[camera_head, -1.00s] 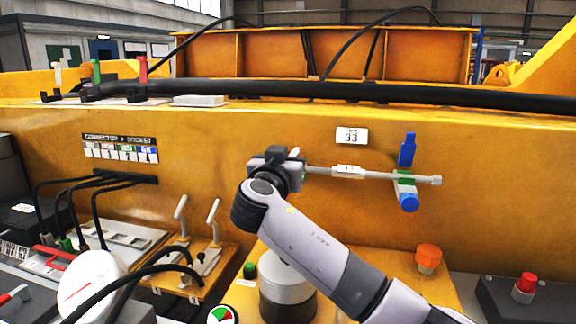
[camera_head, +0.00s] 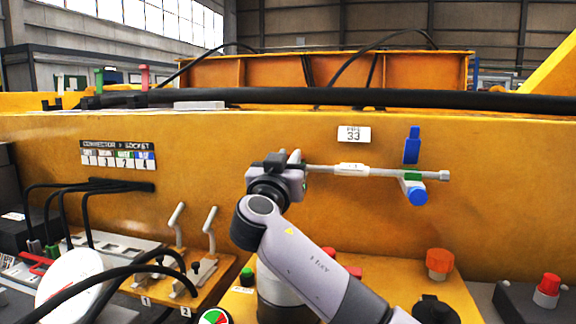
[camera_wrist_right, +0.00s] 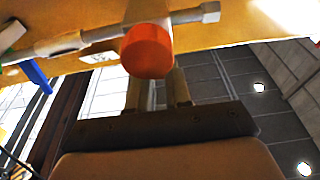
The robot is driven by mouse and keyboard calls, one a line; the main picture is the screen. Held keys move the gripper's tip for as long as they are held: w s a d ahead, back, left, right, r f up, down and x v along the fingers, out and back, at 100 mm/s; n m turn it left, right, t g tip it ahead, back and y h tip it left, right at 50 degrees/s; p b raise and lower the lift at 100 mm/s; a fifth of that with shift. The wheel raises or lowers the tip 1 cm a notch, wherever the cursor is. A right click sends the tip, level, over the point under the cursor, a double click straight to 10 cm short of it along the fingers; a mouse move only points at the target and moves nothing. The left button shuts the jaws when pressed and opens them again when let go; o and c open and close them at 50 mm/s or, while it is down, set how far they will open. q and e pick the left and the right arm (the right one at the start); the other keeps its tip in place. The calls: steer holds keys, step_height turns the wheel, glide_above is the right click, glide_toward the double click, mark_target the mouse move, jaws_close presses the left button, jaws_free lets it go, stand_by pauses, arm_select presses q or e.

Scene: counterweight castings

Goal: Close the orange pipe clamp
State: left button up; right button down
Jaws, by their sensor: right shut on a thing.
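A pale pipe (camera_head: 385,173) runs sideways along the yellow casting. My right gripper (camera_wrist_right: 158,88) is shut on the orange clamp; the exact contact is partly hidden by the orange end. In the head view my right gripper (camera_head: 292,160) is at the pipe's left end, and its body hides the orange clamp. My left gripper is not in view.
Below are an orange knob (camera_head: 439,262), a red button (camera_head: 548,286) and two upright levers (camera_head: 210,230). Black cables (camera_head: 95,205) hang at left.

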steer(key=c, duration=1)
jaws_free()
steer(key=shift+c, duration=0.2)
steer(key=shift+s, duration=0.15)
steer(key=b+v, duration=0.1)
steer(key=v, duration=0.6)
steer(key=shift+b, duration=0.4)
